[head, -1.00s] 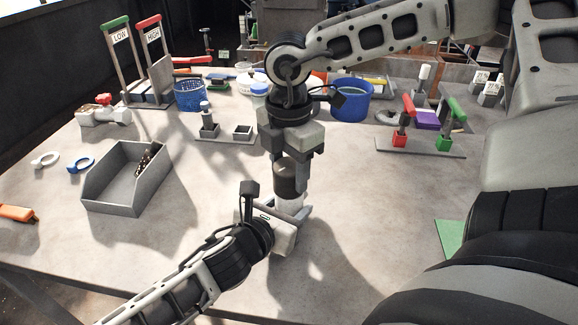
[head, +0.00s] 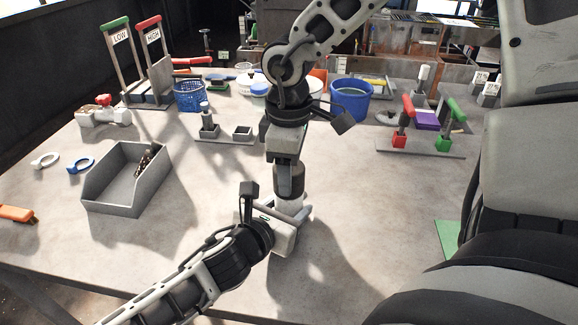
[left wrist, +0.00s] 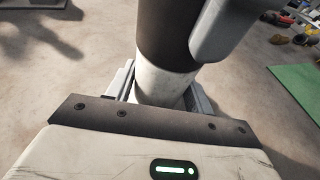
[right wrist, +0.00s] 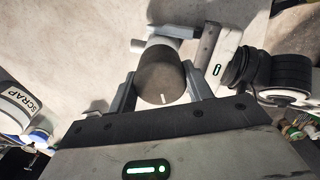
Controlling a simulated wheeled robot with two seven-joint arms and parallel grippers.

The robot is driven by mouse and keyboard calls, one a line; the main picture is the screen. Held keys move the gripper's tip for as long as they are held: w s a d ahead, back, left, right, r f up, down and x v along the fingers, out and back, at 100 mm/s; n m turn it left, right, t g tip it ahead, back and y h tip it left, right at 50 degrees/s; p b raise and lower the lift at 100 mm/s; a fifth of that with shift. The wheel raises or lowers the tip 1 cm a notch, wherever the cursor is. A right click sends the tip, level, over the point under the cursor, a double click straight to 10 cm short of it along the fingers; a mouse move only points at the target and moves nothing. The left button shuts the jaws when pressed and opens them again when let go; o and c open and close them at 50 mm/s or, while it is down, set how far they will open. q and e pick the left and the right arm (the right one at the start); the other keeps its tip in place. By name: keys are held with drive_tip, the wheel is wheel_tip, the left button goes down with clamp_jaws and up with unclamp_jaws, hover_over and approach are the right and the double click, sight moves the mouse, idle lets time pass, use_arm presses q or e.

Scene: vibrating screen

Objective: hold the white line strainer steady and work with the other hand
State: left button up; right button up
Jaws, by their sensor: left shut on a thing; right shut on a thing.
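The white line strainer (head: 291,207) stands upright on the table near the front middle, with its dark cap (head: 289,180) on top. My left gripper (head: 285,218) is shut around the white body from the lower left. The white body also shows between its fingers in the left wrist view (left wrist: 160,84). My right gripper (head: 288,170) comes from above and is shut on the dark cap. In the right wrist view the cap (right wrist: 160,77) sits between the two fingers, with a short white mark on its top. The strainer's lower end is mostly hidden by my left gripper.
A grey open bin (head: 125,185) stands at left, near a white ring (head: 45,160) and a blue ring (head: 80,163). Blue containers (head: 350,100) and stands with coloured handles (head: 422,145) line the back. The table right of the strainer is clear.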

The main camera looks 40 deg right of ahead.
drive_tip(key=shift+f, duration=0.15)
drive_tip(key=o, duration=1.2)
drive_tip(key=shift+n, duration=0.3)
drive_tip(key=n, duration=1.6)
drive_tip(key=shift+n, duration=0.4)
